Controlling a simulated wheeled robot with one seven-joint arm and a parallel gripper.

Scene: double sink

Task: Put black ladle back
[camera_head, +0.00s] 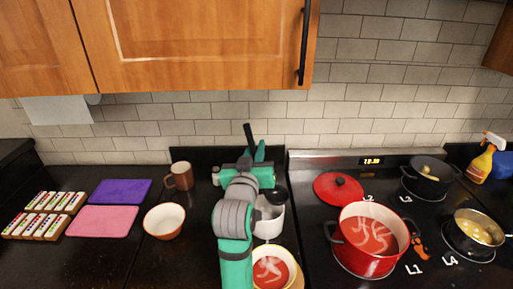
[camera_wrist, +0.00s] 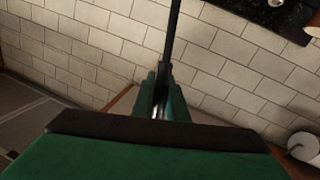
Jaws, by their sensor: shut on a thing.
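My gripper (camera_head: 258,158) is above the counter, left of the stove, in the head view. It is shut on the thin black handle of the black ladle (camera_head: 248,134), which rises above it. In the wrist view the handle of the black ladle (camera_wrist: 174,35) runs up from between the green fingertips (camera_wrist: 162,98). A dark rounded shape (camera_head: 277,195) shows just below my gripper, over a light grey container (camera_head: 268,222). I cannot tell whether it is the ladle's bowl. My arm hides part of the container.
A bowl of red soup (camera_head: 271,271) stands in front of the container. A red pot (camera_head: 370,243) and its lid (camera_head: 338,188) are on the stove to the right. An empty bowl (camera_head: 164,221) and brown mug (camera_head: 179,176) stand left. A wooden cabinet (camera_head: 190,45) hangs above.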

